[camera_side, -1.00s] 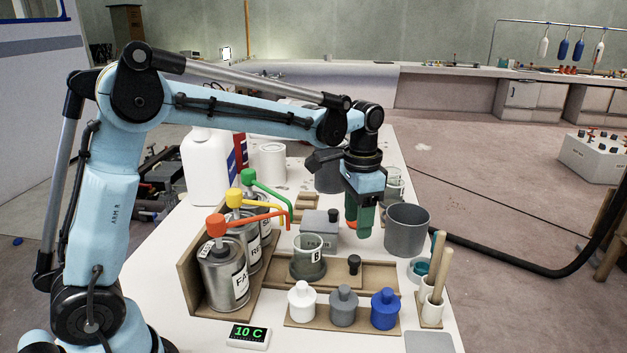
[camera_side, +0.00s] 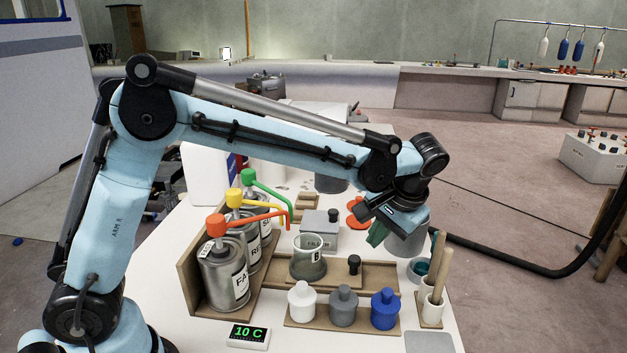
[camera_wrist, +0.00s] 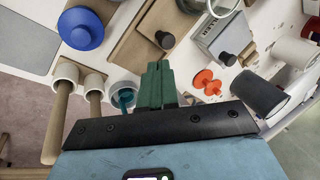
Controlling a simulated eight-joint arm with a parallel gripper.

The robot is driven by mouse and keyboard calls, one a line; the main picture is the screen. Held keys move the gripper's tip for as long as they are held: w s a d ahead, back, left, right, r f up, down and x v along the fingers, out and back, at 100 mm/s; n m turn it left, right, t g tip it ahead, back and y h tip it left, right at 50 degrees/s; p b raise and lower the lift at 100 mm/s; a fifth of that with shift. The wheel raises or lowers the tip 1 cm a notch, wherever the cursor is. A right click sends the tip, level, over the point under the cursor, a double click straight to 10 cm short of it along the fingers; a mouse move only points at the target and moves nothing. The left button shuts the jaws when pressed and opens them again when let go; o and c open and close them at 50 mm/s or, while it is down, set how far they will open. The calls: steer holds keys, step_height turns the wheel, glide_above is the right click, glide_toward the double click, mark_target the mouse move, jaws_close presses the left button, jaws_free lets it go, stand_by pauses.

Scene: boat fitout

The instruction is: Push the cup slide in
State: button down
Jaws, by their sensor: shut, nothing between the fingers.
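The cup slide is a brown wooden board (camera_side: 376,276) with a black knob (camera_side: 354,264) near its right part. A clear cup marked B (camera_side: 307,258) stands upright on its left part. In the wrist view the board (camera_wrist: 130,40), its knob (camera_wrist: 165,40) and part of the cup (camera_wrist: 207,6) show at the top. My gripper (camera_side: 376,234) has green fingers, shut and empty, tilted down-left. It is above and to the right of the knob, apart from it. In the wrist view the fingertips (camera_wrist: 158,66) point toward the knob with a gap between.
A grey bin (camera_side: 413,240) is partly hidden behind my gripper. A grey box with a knob (camera_side: 318,237) stands behind the slide. White, grey and blue bottles (camera_side: 385,309) stand in front. Holders with wooden sticks (camera_side: 433,290) are at right, cans with coloured spouts (camera_side: 224,275) at left.

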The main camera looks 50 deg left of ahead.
steer(key=d+n+t+y, duration=0.1)
steer(key=d+n+y, duration=0.1)
steer(key=d+n, duration=0.1)
steer(key=n, duration=0.1)
glide_above(345, 279)
steer(key=w+d, duration=0.4)
steer(key=shift+t+y, duration=0.3)
steer(key=f, duration=0.7)
steer(key=shift+s+a+f, duration=0.15)
steer(key=shift+a+f, duration=0.1)
steer(key=shift+f, duration=0.15)
steer(key=shift+s+a, duration=0.1)
steer(key=shift+s+a, duration=1.7)
steer(key=shift+s, duration=0.05)
